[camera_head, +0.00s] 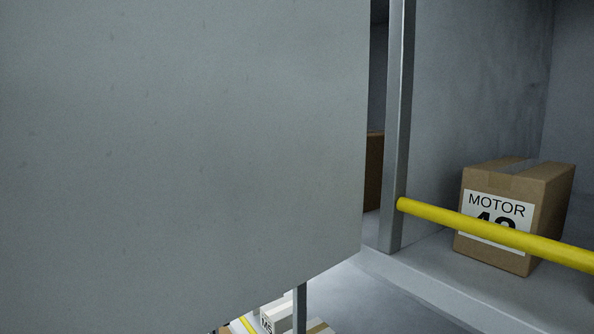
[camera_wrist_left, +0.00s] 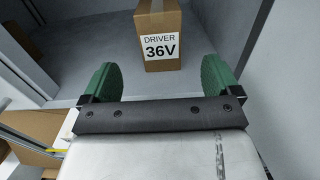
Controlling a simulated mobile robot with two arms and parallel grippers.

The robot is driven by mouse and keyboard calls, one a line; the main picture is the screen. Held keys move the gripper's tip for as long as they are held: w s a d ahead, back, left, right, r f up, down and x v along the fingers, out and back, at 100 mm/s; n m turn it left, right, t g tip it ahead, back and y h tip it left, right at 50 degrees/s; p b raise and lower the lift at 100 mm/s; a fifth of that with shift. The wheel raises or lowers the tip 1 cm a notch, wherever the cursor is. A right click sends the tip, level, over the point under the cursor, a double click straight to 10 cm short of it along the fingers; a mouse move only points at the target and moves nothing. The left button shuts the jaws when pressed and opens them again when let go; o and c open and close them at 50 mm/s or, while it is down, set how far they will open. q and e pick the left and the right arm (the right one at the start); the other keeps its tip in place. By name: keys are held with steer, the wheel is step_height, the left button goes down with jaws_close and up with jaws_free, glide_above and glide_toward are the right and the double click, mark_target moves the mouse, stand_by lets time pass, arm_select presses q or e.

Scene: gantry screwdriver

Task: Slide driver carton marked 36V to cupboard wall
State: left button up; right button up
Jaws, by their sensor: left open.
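The driver carton (camera_wrist_left: 160,36) is a brown box with a white label reading DRIVER 36V. In the left wrist view it stands upright on a grey cupboard shelf (camera_wrist_left: 215,65), top centre. My left gripper (camera_wrist_left: 160,80) has its two green fingers spread wide, with nothing between them. The carton is beyond the fingertips, roughly centred between them, and its top is cut off by the frame. A grey cupboard wall (camera_wrist_left: 228,35) rises to the right of the carton. In the head view the 36V label does not show, and neither gripper is in sight.
In the head view a large grey panel (camera_head: 180,150) blocks the left and centre. A MOTOR carton (camera_head: 510,205) stands on a shelf at right behind a yellow bar (camera_head: 490,233). A metal post (camera_head: 397,130) divides the compartments. A brown box (camera_head: 374,170) partly shows behind the panel.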

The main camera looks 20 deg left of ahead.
mark_target(369, 168)
arm_select(q)
steer(key=p+x, duration=0.3)
steer(key=x, duration=0.6)
steer(key=shift+w+d+r+p, duration=0.1)
steer(key=shift+w+d+p, duration=0.1)
steer(key=shift+w+p, duration=0.15)
steer(key=shift+w+d, duration=0.35)
steer(key=shift+w, duration=0.2)
arm_select(e)
steer(key=r, duration=0.4)
steer(key=shift+s+a, duration=0.2)
steer(key=shift+a, duration=0.05)
arm_select(q)
steer(key=c, duration=1.2)
arm_select(e)
steer(key=shift+s, duration=0.1)
